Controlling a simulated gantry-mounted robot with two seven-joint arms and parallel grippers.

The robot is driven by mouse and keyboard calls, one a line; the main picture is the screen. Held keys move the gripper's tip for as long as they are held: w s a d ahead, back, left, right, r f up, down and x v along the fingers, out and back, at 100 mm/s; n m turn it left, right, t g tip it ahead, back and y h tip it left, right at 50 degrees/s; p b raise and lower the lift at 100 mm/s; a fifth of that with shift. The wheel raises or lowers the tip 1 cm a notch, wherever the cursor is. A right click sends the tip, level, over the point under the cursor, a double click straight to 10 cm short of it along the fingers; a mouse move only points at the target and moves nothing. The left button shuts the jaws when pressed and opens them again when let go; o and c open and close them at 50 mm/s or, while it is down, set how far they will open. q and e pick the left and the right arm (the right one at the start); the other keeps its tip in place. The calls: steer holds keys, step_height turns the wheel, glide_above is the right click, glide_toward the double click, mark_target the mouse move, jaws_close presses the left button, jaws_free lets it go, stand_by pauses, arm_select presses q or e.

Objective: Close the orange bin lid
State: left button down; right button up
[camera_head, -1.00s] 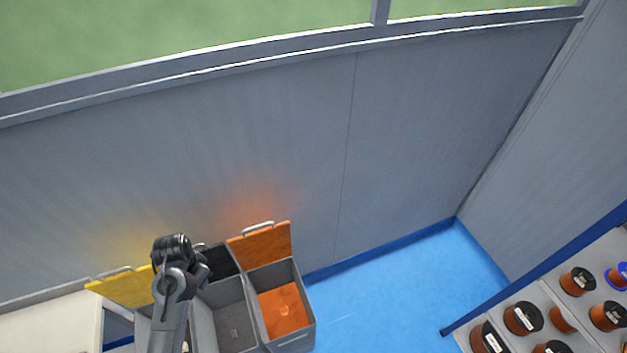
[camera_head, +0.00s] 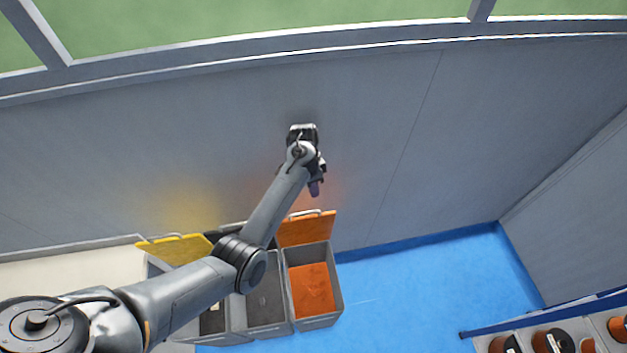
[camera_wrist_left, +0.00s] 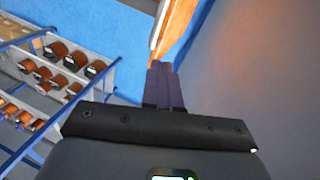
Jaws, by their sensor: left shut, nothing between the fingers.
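The orange bin lid (camera_head: 307,231) stands open, tilted up at the back of its grey bin (camera_head: 322,322), with a metal handle along its top edge. The bin's inside shows an orange floor. My left gripper (camera_head: 315,189) is shut and empty, just above the lid's handle in the head view and apart from it as far as I can tell. In the left wrist view the shut fingers (camera_wrist_left: 163,84) point toward the lid's edge and handle (camera_wrist_left: 177,25). My right gripper is out of view.
A yellow lid (camera_head: 178,247) and a dark lid stand open to the left, partly behind my left arm. A grey wall rises behind the bins. A rack of copper spools (camera_head: 552,341) stands at lower right. Blue floor (camera_head: 420,285) between is clear.

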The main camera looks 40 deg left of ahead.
arm_select(q)
steer(key=shift+x, duration=2.65)
steer(key=shift+r, duration=0.1)
